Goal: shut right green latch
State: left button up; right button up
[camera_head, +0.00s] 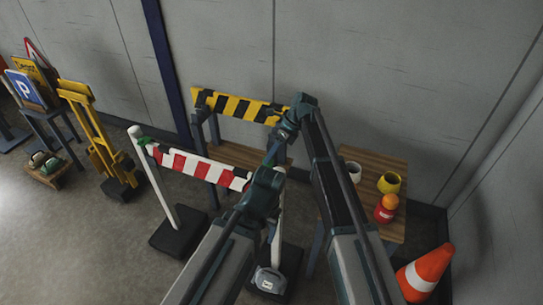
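A red-and-white striped bar (200,168) spans between a white left post (155,180) and a right post (277,235) mostly hidden by my arms. A green latch (144,141) shows at the top of the left post. The right green latch cannot be made out; my arms cover the area around the bar's right end. My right gripper (271,156) points down just above and beyond that end. Its fingers are too small and dark to read, and contact cannot be told. My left arm crosses in front of the right post; its gripper cannot be made out.
A yellow-and-black barrier (238,107) stands behind the bar. At right, a wooden table (372,160) bears a white cup, a yellow cup (389,182) and a red-orange item (386,209). An orange cone (425,272) stands front right. Signs and yellow stands are at left. Floor left of the bar is clear.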

jog(key=shift+w+d, duration=0.1)
grip_shut()
jog(key=shift+s+r+t+h+p, duration=0.15)
jog(key=shift+s+t+h+p, duration=0.15)
jog(key=shift+t+p, duration=0.15)
jog(key=shift+s+r+n+t+p, duration=0.2)
jog(key=shift+s+n+t+p, duration=0.1)
jog(key=shift+s+t+p, duration=0.25)
jog(key=shift+s+a+t+h, duration=0.15)
jog(key=shift+a+t+h, duration=0.15)
jog(key=shift+t, duration=0.3)
jog(key=shift+s+r, duration=0.1)
jog(key=shift+s+a+t, duration=0.1)
jog(key=shift+s+t, duration=0.3)
jog(key=shift+t, duration=0.3)
jog(key=shift+s+a+r+n+t+h, duration=0.2)
jog(key=shift+s+n+t+h, duration=0.25)
jog(key=shift+t, duration=0.45)
jog(key=shift+w, duration=0.1)
dwell(0.5)
